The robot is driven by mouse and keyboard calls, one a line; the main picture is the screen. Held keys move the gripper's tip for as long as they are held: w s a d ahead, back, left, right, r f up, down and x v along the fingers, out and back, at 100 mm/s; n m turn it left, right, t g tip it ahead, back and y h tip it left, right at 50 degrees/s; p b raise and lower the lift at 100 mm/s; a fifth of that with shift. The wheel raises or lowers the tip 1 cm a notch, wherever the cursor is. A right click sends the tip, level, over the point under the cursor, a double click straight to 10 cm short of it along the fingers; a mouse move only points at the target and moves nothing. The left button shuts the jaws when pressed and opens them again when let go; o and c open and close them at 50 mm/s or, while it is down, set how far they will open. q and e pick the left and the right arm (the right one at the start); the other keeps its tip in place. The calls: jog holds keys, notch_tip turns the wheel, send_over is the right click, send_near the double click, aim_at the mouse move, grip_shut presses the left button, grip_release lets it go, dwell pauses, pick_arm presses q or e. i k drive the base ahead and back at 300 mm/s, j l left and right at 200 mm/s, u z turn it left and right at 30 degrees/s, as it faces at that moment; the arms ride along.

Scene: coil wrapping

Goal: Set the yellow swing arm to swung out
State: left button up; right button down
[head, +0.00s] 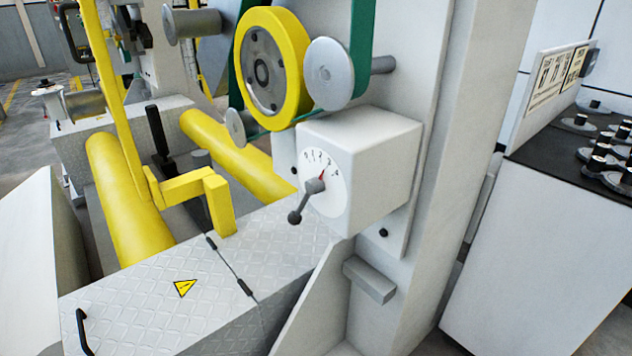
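The yellow swing arm (114,92) is at the left of the head view. It is a long, slightly leaning yellow bar that runs up out of the top edge. Its lower end joins a bent yellow bracket (190,187) that comes down onto the grey tread-plate cover (150,300). The bar stands in front of the left yellow roller (130,200). Its upper end is cut off by the picture edge. Neither of my grippers is in view, and nothing touches the swing arm.
A white box with a numbered dial and dark crank (308,198) sits right of the bracket. Above it is a yellow wheel (268,65) with a green belt. A second yellow roller (235,145) lies behind. A black handle (82,332) is on the cover. A control desk (560,200) stands right.

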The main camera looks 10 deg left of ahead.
aim_at(88, 103)
jog(key=k+j+u, duration=0.1)
jog(key=j+u, duration=0.15)
jog(key=u, duration=0.15)
jog(key=k+j+u, duration=0.1)
jog(key=j+u, duration=0.15)
jog(key=u, duration=0.2)
jog(key=j+u, duration=0.4)
jog(key=j, duration=0.25)
jog(key=k+j, duration=0.15)
jog(key=j, duration=0.1)
